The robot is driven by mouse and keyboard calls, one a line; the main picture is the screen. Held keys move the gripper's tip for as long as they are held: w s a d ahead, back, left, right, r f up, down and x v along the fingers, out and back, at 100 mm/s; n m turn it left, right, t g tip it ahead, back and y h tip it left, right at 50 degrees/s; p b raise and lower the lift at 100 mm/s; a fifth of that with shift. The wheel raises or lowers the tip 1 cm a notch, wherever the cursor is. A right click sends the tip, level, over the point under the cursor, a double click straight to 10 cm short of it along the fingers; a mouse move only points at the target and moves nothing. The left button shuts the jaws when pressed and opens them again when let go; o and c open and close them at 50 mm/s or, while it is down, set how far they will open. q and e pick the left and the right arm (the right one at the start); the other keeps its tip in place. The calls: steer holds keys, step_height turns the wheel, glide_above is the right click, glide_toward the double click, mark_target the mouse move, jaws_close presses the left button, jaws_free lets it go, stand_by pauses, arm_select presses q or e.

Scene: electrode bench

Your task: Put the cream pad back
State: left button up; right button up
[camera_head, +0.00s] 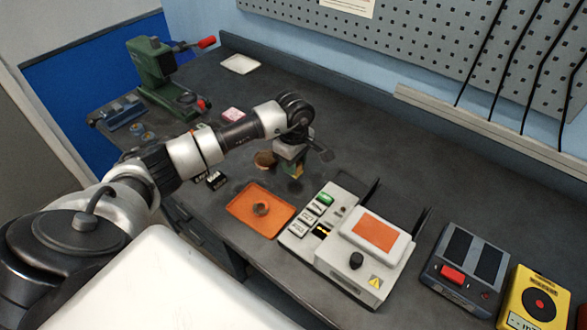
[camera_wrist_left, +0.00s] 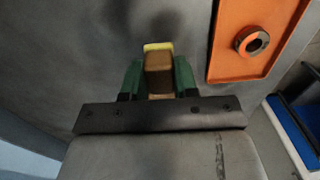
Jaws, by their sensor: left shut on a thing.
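My left gripper (camera_head: 296,172) hangs over the dark bench, behind the orange tray. In the left wrist view its green fingers (camera_wrist_left: 158,80) are shut on a small brown block (camera_wrist_left: 159,64) with a pale yellow edge at its far end. A yellowish part of it shows between the fingers in the head view. It looks like the cream pad with a brown back, but I cannot tell for certain. The gripper body hides part of it. A flat off-white piece (camera_head: 240,64) lies at the back of the bench. My right gripper is in neither view.
The orange tray (camera_head: 244,215) holds a dark ring (camera_head: 261,209). A white device (camera_head: 331,263) is at front right, a green press (camera_head: 155,73) at back left. The bench behind the gripper is clear.

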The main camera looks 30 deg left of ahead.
arm_select(q)
steer(key=shift+w+a+f, duration=0.1)
steer(key=shift+a+f, duration=0.1)
step_height(320, 180, down, 3)
steer(key=shift+f+p, duration=0.1)
steer(key=shift+p, duration=0.65)
steer(key=shift+f, duration=0.35)
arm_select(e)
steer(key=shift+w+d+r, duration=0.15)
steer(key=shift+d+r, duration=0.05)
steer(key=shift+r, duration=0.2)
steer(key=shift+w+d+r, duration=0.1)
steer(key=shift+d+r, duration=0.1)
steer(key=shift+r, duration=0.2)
arm_select(q)
steer(key=shift+f, duration=0.15)
steer(key=o, duration=0.9)
steer(key=shift+c, duration=0.2)
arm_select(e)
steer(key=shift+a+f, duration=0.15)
